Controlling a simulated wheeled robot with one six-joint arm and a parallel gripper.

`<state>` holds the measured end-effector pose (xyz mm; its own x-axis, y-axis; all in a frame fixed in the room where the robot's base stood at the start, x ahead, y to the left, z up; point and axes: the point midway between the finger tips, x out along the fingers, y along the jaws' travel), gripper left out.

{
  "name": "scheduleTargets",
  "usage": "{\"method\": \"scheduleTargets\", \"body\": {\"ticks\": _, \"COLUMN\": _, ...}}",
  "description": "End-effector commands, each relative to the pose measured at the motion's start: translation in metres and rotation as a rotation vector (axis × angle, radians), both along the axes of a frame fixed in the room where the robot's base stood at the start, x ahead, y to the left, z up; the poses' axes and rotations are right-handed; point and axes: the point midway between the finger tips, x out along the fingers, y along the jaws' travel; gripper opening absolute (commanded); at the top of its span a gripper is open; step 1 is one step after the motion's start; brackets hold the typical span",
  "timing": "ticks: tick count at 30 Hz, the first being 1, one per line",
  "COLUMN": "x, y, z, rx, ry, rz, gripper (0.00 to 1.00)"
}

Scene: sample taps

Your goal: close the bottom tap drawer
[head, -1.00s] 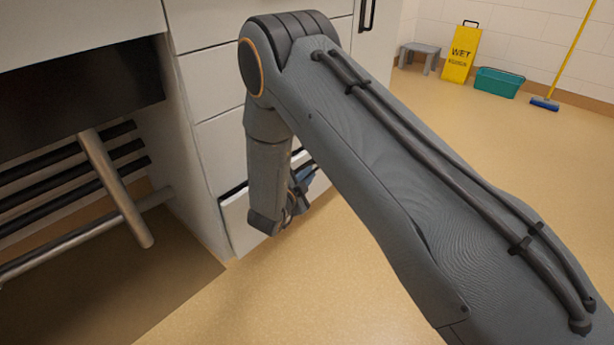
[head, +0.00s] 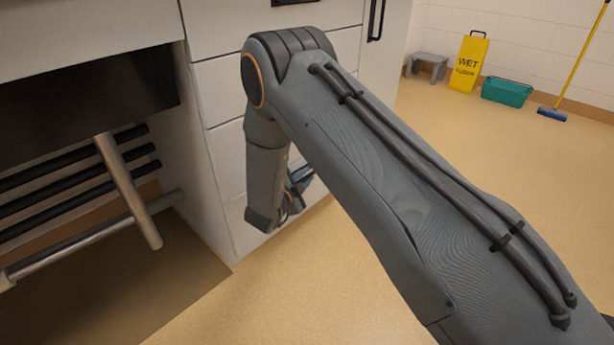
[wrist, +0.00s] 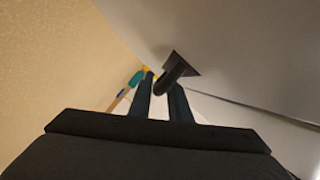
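The bottom drawer (head: 236,222) is the lowest light grey front of the cabinet, partly hidden behind my arm in the head view. Its front looks flush with the cabinet, with no clear gap visible. In the wrist view the drawer front (wrist: 240,55) fills the upper right, and its dark handle (wrist: 181,66) sticks out toward me. In the head view my gripper (head: 298,188) is small and partly hidden at the drawer front.
A grey stool (head: 427,63), yellow wet-floor sign (head: 468,65), teal tub (head: 507,91) and blue-headed mop (head: 553,114) stand by the back wall. The tan floor (head: 270,300) in front is clear.

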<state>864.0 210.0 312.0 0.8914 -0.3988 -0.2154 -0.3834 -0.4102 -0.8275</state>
Motion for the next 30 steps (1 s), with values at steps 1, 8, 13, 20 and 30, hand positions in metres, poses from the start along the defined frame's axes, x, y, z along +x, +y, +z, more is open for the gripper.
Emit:
{"method": "scheduleTargets", "body": {"ticks": 1, "x": -0.008, "y": 0.004, "z": 0.004, "rx": -0.001, "ry": 0.001, "rz": 0.003, "gripper": 0.17}}
{"method": "scheduleTargets", "body": {"ticks": 8, "x": -0.043, "y": 0.019, "z": 0.012, "rx": -0.002, "ry": 0.003, "rz": 0.003, "gripper": 0.17}}
{"method": "scheduleTargets", "body": {"ticks": 13, "x": -0.058, "y": 0.026, "z": 0.014, "rx": -0.002, "ry": 0.002, "rz": 0.001, "gripper": 0.17}}
{"method": "scheduleTargets", "body": {"ticks": 20, "x": -0.062, "y": 0.027, "z": 0.014, "rx": -0.001, "ry": 0.002, "rz": -0.001, "gripper": 0.17}}
{"method": "scheduleTargets", "body": {"ticks": 30, "x": -0.062, "y": 0.027, "z": 0.014, "rx": -0.002, "ry": 0.003, "rz": 0.000, "gripper": 0.17}}
